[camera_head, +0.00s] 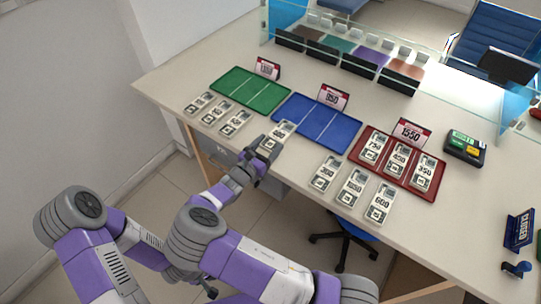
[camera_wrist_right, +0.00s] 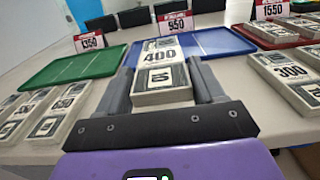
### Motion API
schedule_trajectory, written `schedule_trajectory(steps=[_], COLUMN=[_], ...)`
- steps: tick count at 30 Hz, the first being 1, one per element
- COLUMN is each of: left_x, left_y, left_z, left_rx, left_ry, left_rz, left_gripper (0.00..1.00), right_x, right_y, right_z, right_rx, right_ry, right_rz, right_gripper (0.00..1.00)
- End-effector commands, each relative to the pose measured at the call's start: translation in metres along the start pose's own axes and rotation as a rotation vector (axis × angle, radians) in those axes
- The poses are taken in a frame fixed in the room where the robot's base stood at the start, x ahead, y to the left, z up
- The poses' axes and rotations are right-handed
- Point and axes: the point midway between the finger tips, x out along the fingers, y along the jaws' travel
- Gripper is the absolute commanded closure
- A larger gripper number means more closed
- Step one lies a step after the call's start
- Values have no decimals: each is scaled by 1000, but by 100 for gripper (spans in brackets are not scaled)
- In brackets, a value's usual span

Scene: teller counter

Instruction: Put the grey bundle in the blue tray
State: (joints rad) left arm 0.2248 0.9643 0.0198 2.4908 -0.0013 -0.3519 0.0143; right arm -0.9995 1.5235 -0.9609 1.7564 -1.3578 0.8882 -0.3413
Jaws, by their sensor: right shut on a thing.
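My right gripper (camera_head: 267,143) is shut on a grey banknote bundle marked 400 (camera_head: 283,129), near the counter's front edge. In the right wrist view the same bundle (camera_wrist_right: 162,80) sits between the two fingers, with its far end overlapping the blue tray in the picture. The blue tray (camera_head: 318,123) lies flat and empty just beyond the bundle, with white divider lines and a sign marked 950 (camera_head: 333,96) behind it. I cannot tell whether the bundle touches the counter. My left gripper (camera_head: 209,290) hangs low, partly hidden by my right arm.
An empty green tray (camera_head: 250,91) lies to the left, with loose bundles (camera_head: 217,114) in front. A red tray (camera_head: 432,187) holding three bundles lies to the right, with more bundles (camera_head: 353,187) before it. A card terminal (camera_head: 464,148) stands at far right. Glass screens line the back.

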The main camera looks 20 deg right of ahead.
Motion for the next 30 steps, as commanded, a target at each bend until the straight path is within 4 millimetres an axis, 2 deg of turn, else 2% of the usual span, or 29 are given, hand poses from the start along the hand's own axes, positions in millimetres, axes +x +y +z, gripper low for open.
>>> schedule_trajectory(steps=[1, 5, 12, 24, 25, 30], left_x=[4, 7, 13, 15, 15, 14], left_y=[-2, -3, -5, -6, -6, -5], left_z=[0, 0, -1, -1, -1, -1], left_rx=[0, 0, 0, 0, 0, 0], left_ry=[0, 0, 0, 0, 0, 0], left_rz=[0, 0, 0, 0, 0, 0], left_gripper=[57, 57, 57, 57, 57, 57], right_x=[0, 0, 0, 0, 0, 0], right_y=[0, 0, 0, 0, 0, 0], right_z=[-10, -21, -55, -61, -62, -61], right_rx=[-2, -1, -1, 0, 0, 0], right_ry=[-1, -1, -1, 0, 1, 1], right_rz=[0, 1, 1, 0, 1, 0], right_gripper=[64, 64, 64, 64, 31, 7])
